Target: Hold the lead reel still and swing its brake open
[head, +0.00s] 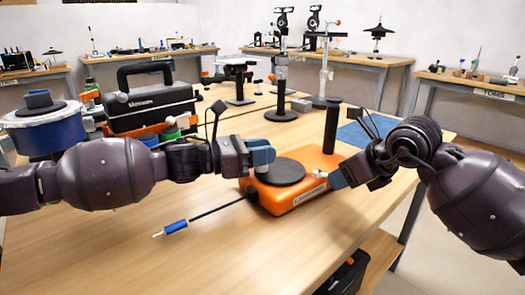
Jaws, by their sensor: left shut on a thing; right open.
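The lead reel (313,190) is an orange box with a dark round disc (281,172) on top and a black upright post (331,125) at its back right. A black lead with a blue plug (175,226) runs from its left side across the table. My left gripper (263,157) is shut on the reel's back left edge; its fingers hide the place they grip. My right gripper (337,179) is open at the reel's right side. A small pale piece, perhaps the brake (320,174), shows close to its fingertips; whether they touch cannot be told.
A blue mat (363,131) lies behind the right gripper. A black case (150,104) and a blue drum (48,134) stand at the back left. Stands (281,90) stand behind the reel.

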